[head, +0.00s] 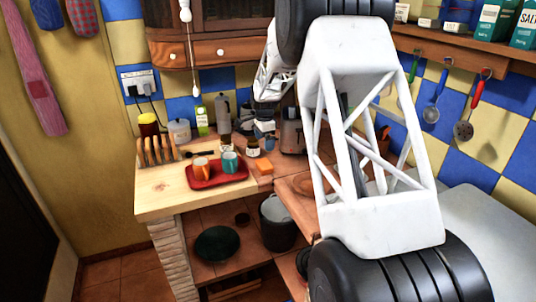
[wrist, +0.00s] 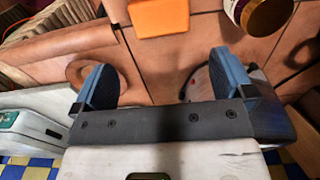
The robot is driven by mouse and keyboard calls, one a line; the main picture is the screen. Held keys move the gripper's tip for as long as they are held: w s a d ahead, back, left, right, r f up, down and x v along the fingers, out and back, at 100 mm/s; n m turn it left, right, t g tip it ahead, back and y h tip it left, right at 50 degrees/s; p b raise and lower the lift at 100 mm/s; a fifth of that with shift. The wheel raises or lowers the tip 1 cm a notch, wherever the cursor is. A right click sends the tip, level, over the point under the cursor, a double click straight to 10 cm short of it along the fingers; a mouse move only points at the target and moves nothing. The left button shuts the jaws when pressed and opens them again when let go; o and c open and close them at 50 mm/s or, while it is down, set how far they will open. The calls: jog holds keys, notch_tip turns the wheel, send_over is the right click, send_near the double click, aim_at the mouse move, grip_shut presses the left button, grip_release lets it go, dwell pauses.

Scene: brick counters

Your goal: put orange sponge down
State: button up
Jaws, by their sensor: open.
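The orange sponge (head: 264,168) lies on the tiled counter just right of the red tray (head: 196,184). In the wrist view the sponge (wrist: 159,17) is at the top edge, partly cut off, and lies ahead of the fingers, apart from them. My gripper (wrist: 164,65) is open, with its two blue fingers spread wide and nothing between them. In the head view my gripper (head: 264,130) is small, above the counter behind the sponge.
An orange mug (head: 201,168) and a teal mug (head: 230,161) stand on the tray. A jar (wrist: 262,12) is near the sponge in the wrist view. Jars and bottles line the back. A toast rack (head: 156,150) stands at left. Bare wood is at the front left.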

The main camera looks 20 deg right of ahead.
jog(key=s+a+r+n, duration=0.35)
jog(key=s+r, duration=0.25)
jog(key=s, duration=0.3)
jog(key=s+a+r+n+t, duration=0.1)
jog(key=s+a+r+n, duration=0.3)
jog(key=s, duration=0.5)
jog(key=s+a+r+n, duration=0.2)
jog(key=s+a+r, duration=0.3)
jog(key=s+r, duration=0.3)
jog(key=s+a+f+n, duration=0.1)
jog(key=s+a+n, duration=0.1)
jog(key=s, duration=0.8)
jog(key=s+a+f+n+t, duration=0.1)
jog(key=s+n, duration=0.2)
jog(key=s, duration=0.7)
jog(key=s+a+f+n, duration=0.1)
jog(key=s+a+n, duration=0.1)
jog(key=s, duration=0.8)
jog(key=shift+a+f+n+t, duration=0.3)
jog(key=shift+a+f+n, duration=0.1)
jog(key=shift+n, duration=0.25)
jog(key=shift+w, duration=0.2)
